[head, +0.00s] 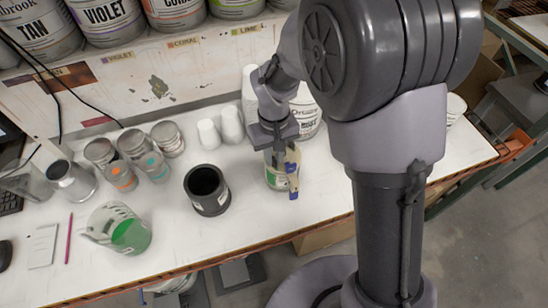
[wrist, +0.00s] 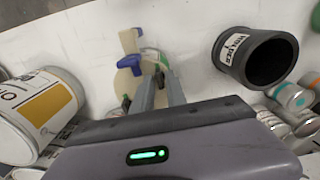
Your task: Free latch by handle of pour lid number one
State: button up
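A can (head: 279,178) with a cream pour lid and blue latch handles (head: 292,195) stands on the white bench, below my gripper (head: 276,158). Part of the can is hidden by the lid and my fingers.
A black cup (head: 207,190) stands left of the can, also in the wrist view (wrist: 268,60). White containers (head: 230,125) stand behind it. Small jars (head: 120,176) and a green-filled beaker (head: 128,235) are farther left. A large labelled can (wrist: 40,105) is at left in the wrist view.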

jog(key=shift+f, duration=0.35)
grip_shut()
